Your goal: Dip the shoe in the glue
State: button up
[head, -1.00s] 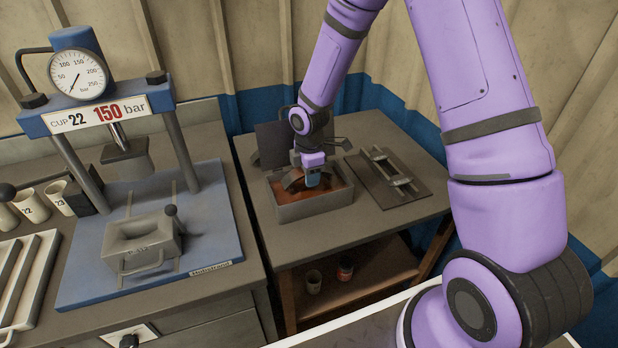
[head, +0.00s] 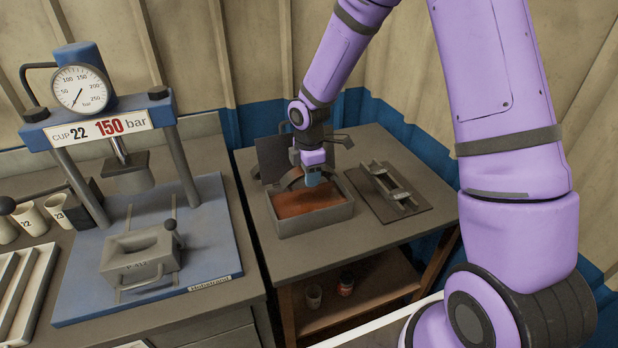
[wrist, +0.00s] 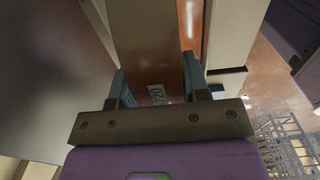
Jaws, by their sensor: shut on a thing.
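My gripper (head: 313,180) is shut on the brake shoe (head: 291,179), a dark curved piece, at the back part of the glue tray. The tray is a grey open box (head: 318,220) on the side table, holding reddish-brown glue (head: 305,203). I cannot tell whether the shoe's lower edge touches the glue. In the wrist view the shoe (wrist: 146,40) stands between the fingers of my gripper (wrist: 158,88). A partly hidden printed number shows on it. The shoe's lower face is hidden.
A dark plate fixture with metal rails (head: 392,188) lies right of the tray. A dark upright panel (head: 275,155) stands behind it. A blue press (head: 115,130) with a gauge and a grey mould (head: 140,260) stands on the left bench. Cups sit on the shelf below.

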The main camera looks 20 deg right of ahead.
jog(key=shift+r, duration=1.4)
dwell(0.4)
